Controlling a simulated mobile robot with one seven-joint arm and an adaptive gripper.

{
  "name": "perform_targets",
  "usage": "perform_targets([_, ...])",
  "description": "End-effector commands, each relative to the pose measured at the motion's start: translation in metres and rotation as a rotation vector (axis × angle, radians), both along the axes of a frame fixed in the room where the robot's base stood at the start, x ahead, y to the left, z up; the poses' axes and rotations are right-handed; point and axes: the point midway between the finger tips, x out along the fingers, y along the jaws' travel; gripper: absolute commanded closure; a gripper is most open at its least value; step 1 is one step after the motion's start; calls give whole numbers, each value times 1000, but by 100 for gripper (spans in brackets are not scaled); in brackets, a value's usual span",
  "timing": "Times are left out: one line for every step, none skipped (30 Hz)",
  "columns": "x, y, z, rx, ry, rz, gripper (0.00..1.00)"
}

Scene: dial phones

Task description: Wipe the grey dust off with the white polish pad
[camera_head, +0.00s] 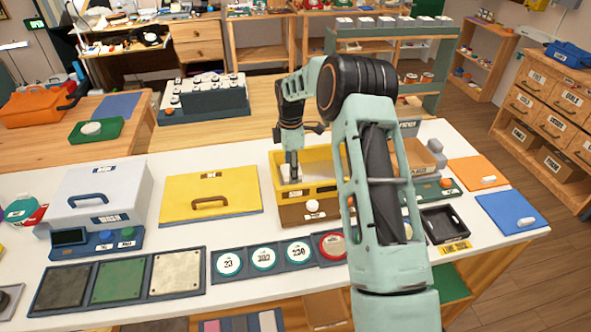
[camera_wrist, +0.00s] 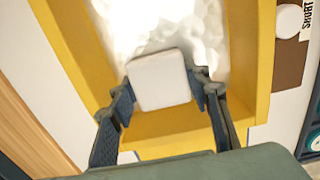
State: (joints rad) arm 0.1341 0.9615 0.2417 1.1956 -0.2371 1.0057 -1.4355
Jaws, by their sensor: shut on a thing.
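My gripper (camera_wrist: 163,88) is shut on a white, rounded-square pad (camera_wrist: 160,80), with one finger on each side of it. In the head view my gripper (camera_head: 292,168) points down into an open yellow bin (camera_head: 331,180). A bright white, lumpy mass (camera_wrist: 165,22) lies in the bin, beyond the pad in the wrist view. I cannot tell whether the pad touches it. A framed row on the table holds a dark panel (camera_head: 64,287), a green panel (camera_head: 119,280) and a pale, blotchy panel (camera_head: 177,273). I cannot make out for sure which surface carries grey dust.
A yellow board with a handle (camera_head: 211,192) and a white lidded case (camera_head: 98,197) stand left of the bin. Round numbered dials (camera_head: 263,257) lie in front of it. A black tray (camera_head: 445,224) and orange (camera_head: 478,172) and blue (camera_head: 511,212) boards lie right. My arm hides the table's middle right.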

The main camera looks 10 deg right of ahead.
Motion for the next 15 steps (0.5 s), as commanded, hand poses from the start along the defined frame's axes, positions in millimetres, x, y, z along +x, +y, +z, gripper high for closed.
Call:
perform_targets([-4,3,-5,5,10,3,76])
perform_targets([-4,4,-6,5,11,3,75])
perform_targets([-4,4,-6,5,11,3,75])
perform_targets([-4,4,-6,5,12,3,75])
perform_targets([-4,4,-5,5,12,3,75])
perform_targets([-4,4,-4,5,12,3,76])
perform_targets([-4,4,-2,6,12,3,76])
perform_targets([-4,4,0,5,12,3,76])
perform_targets([-4,4,3,5,12,3,76])
perform_targets([-4,4,6,5,12,3,76])
perform_targets([-4,3,9,5,11,3,76])
perform_targets([-3,3,14,4,10,3,76])
perform_targets([-3,3,18,4,9,2,76])
perform_targets([-3,2,21,4,8,2,76])
perform_targets([-3,2,26,3,8,2,76])
